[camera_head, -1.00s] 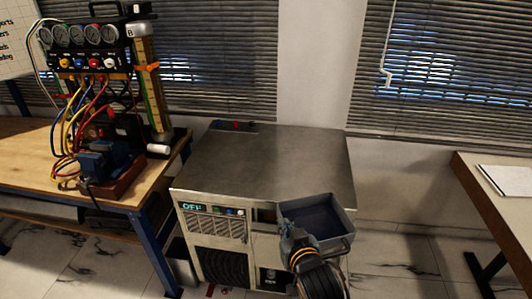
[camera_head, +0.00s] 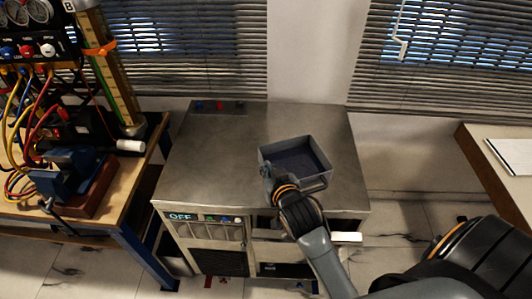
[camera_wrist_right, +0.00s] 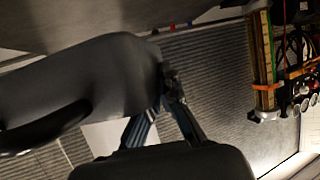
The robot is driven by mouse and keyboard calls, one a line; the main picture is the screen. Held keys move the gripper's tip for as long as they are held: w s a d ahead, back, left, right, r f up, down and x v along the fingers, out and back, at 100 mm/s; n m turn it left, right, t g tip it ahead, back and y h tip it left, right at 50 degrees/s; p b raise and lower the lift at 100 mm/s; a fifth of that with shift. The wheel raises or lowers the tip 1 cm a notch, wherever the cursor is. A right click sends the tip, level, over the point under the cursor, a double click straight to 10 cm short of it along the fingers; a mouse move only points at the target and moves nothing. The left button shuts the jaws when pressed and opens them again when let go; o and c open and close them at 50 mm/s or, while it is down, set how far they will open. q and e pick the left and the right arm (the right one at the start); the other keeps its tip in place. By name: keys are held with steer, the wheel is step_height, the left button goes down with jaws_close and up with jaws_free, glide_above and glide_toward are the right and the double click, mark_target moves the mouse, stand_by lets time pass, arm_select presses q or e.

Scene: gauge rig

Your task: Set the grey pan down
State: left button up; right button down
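The grey pan (camera_head: 312,143) is a square, open tray with a dark inside. In the head view it is over the right part of the steel cabinet top (camera_head: 215,150), near the front edge. I cannot tell whether it touches the top. My right gripper (camera_head: 268,180) is at the pan's near left corner and appears shut on it; the exact grip is hidden. In the right wrist view the gripper's fingers (camera_wrist_right: 160,110) show only partly. My left gripper is not in view.
The cabinet top is bare left of the pan, with small coloured knobs at its back edge. A wooden bench with a blue vise (camera_head: 65,175) and gauge rig stands left. A table with white paper (camera_head: 515,155) stands right. An open drawer (camera_head: 345,237) protrudes in front.

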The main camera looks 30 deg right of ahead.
mark_target(275, 158)
steer(key=w+d, duration=0.1)
steer(key=w+d+f+p, duration=0.1)
steer(key=d, duration=0.1)
steer(key=w+d+f, duration=0.1)
steer(key=w, duration=0.1)
steer(key=shift+w+d+p, duration=0.1)
steer(key=shift+d+p, duration=0.1)
steer(key=shift+p, duration=0.1)
steer(key=w+d+f, duration=0.1)
steer(key=f, duration=0.1)
steer(key=w+d+f, duration=0.2)
steer(key=w+f, duration=0.1)
steer(key=shift+f+p, duration=0.3)
steer(key=shift+f, duration=0.05)
steer(key=shift+w+d+f, duration=0.2)
steer(key=shift+d+f, duration=0.05)
steer(key=shift+f, duration=0.1)
steer(key=f+p, duration=0.1)
steer(key=f, duration=0.2)
steer(key=shift+w+d+f, duration=0.1)
steer(key=shift+w+f, duration=0.1)
steer(key=shift+f, duration=0.2)
steer(key=c, duration=1.6)
jaws_free()
steer(key=shift+s+f, duration=0.1)
steer(key=shift+o, duration=0.4)
